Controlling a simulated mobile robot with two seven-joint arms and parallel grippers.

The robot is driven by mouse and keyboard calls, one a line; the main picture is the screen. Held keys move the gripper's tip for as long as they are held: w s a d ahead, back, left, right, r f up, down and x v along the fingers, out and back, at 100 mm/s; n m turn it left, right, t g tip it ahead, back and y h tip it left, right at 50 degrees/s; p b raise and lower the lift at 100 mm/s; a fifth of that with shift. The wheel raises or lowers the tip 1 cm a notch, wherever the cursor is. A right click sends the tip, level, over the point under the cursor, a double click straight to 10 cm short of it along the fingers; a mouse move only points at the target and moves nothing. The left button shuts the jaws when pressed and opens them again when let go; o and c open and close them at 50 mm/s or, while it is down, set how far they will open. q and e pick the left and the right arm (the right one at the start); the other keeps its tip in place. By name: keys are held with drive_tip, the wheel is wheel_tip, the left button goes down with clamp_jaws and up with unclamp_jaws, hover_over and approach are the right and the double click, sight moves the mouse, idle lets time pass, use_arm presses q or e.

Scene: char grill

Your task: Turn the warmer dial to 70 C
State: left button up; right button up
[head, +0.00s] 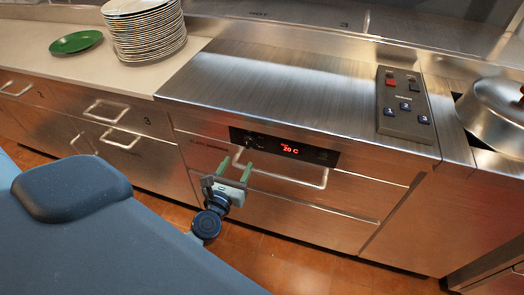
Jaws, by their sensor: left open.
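The warmer's black control panel (318,156) is on the upper front of the steel unit at the centre. Its red display (291,150) reads 20 C. A small dark round shape at the panel's left end may be the dial, but it is too small and dark to be sure. My left gripper (234,170) is in front of the warmer, below the panel's left end. Its two green fingers are apart and point up toward the panel, with nothing seen between them. Whether they touch the front cannot be told. My right gripper is out of view.
A bar handle (290,180) runs across the drawer front just below the panel, close to my left gripper. The steel top (280,85) is clear except for a button box (404,105) at right. Stacked plates (147,32) and a green plate (76,42) stand at back left.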

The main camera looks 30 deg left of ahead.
sight(247, 146)
use_arm(q)
drive_tip(key=x, duration=0.6)
drive_tip(key=shift+w, duration=0.3)
drive_tip(key=shift+w+a, duration=0.2)
drive_tip(key=shift+w, duration=0.35)
drive_tip(key=shift+c, duration=0.4)
drive_tip(key=c, duration=0.9)
